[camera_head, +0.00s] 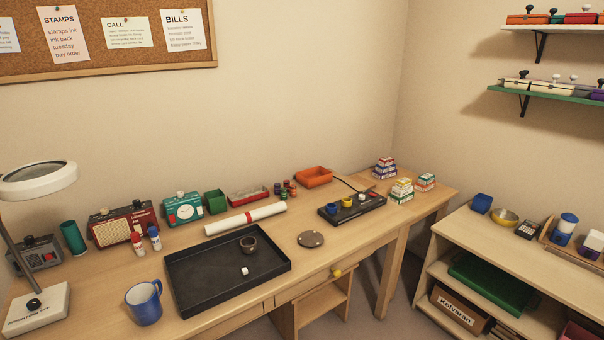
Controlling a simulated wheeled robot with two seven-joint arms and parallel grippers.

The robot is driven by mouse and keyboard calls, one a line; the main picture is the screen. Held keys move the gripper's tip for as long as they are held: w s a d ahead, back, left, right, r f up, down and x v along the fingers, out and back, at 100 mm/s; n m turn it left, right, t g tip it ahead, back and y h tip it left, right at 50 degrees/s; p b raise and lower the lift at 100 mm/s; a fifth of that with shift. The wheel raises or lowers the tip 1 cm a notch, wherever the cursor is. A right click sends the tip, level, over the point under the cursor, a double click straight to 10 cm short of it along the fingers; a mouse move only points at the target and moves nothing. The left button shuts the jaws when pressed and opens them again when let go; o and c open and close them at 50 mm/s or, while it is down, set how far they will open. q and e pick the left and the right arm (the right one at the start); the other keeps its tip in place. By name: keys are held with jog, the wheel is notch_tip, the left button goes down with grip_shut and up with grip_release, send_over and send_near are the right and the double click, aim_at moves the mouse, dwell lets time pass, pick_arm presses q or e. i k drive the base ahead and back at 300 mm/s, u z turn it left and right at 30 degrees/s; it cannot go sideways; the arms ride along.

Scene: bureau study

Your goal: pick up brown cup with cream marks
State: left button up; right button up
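A small dark brown cup (248,245) with paler marks stands in the black tray (190,303) on the desk, toward the tray's back right. Its marks are too small to make out clearly. A small white cube (244,271) lies in the tray in front of the cup. Neither of my grippers is in view.
A blue mug (144,303) stands left of the tray, and a lamp (38,305) is at far left. A white roll (245,219) lies behind the tray. A brown disc (311,239) and a black board with small cups (350,214) are to the right.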

aim_at(248, 244)
jog(key=z, duration=1.75)
jog(key=i, duration=1.8)
jog(key=u, duration=2.35)
